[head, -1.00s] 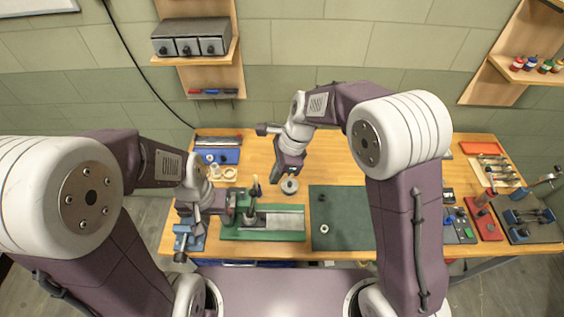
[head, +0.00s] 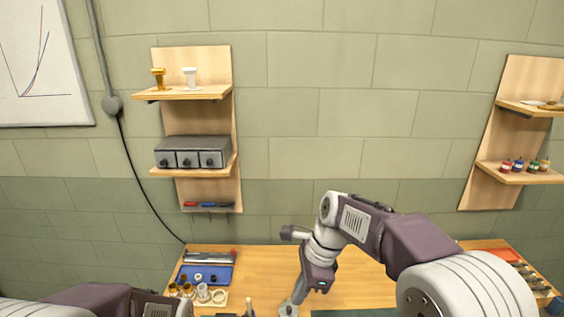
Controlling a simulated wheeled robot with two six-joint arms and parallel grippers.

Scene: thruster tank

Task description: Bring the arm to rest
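My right arm comes in from the lower right and bends down over the wooden bench (head: 262,265). Its gripper (head: 298,292) points down near the bench's middle, above or beside a small round metal piece (head: 288,310) at the bottom edge. I cannot tell whether the two touch, or whether the fingers are open or shut. Of my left arm only upper links show at the bottom left; its gripper is below the picture.
A blue tray (head: 205,276) and a holder with several small cylinders (head: 203,294) are at the bench's left. A green mat (head: 352,313) shows at the bottom edge. Wall shelves hold a grey drawer unit (head: 193,152) and small bottles (head: 525,166). Bare bench lies behind my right gripper.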

